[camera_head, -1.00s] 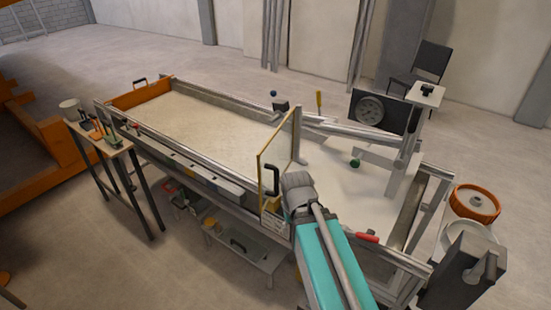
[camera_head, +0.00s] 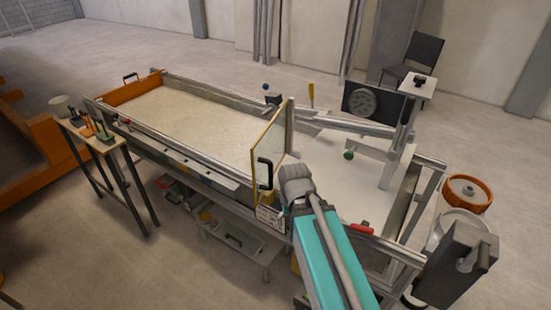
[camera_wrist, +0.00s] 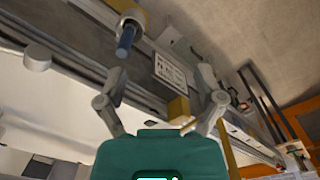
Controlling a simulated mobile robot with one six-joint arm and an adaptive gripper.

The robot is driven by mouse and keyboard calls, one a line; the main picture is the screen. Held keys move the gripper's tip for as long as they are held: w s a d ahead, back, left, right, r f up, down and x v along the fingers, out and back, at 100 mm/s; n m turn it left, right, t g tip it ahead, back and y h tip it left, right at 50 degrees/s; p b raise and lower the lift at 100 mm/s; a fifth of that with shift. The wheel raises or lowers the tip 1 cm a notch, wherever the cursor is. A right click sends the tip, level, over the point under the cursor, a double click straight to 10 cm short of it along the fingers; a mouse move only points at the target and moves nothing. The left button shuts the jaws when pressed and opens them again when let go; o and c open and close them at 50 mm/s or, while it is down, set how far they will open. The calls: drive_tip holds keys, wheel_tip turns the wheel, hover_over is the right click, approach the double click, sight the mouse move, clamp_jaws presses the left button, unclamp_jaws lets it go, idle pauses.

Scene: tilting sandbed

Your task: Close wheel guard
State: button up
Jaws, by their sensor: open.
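The likely wheel guard is a clear panel in a yellow frame (camera_head: 254,163) with a black handle (camera_head: 265,172). It stands upright across the sandbed, at the right end of the sand, in the head view. The end of my arm is just right of the handle in that picture; my gripper's fingers are hidden there. In the wrist view my gripper (camera_wrist: 163,78) is open, its two fingers apart with nothing held between them. A blue knob on a grey and yellow mount (camera_wrist: 125,42) shows beyond the left finger. A white label plate (camera_wrist: 170,72) lies behind the gap.
The long sandbed (camera_head: 185,125) fills the middle. A side table with tools (camera_head: 92,130) stands left. A low shelf (camera_head: 235,243) sits below.

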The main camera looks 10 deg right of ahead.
drive_tip(key=shift+w+d+r, duration=0.1)
drive_tip(key=shift+w+r, duration=0.1)
drive_tip(key=shift+r, duration=0.1)
drive_tip(key=shift+c, duration=1.1)
drive_tip(key=w+r+m+p, duration=0.2)
drive_tip(key=w+d+r+m+y+p, duration=0.1)
drive_tip(key=r+m+p, duration=0.1)
drive_tip(key=r+p, duration=0.1)
drive_tip(key=shift+w+d+m, duration=0.1)
drive_tip(key=shift+w+m, duration=0.2)
drive_tip(key=shift+w, duration=0.1)
clamp_jaws()
drive_tip(key=w+d+r+m+y+p, duration=0.1)
drive_tip(key=w+d+r+m+p, duration=0.1)
drive_tip(key=w+r+m+p, duration=0.3)
drive_tip(key=w+d+r+m+y+p, duration=0.2)
drive_tip(key=w+d+r+m+p, duration=0.1)
drive_tip(key=r+m+p, duration=0.3)
drive_tip(key=shift+w+d+r+m, duration=0.25)
drive_tip(key=shift+w+r+m, duration=0.35)
drive_tip(key=shift+w+m, duration=0.35)
drive_tip(key=shift+s, duration=0.1)
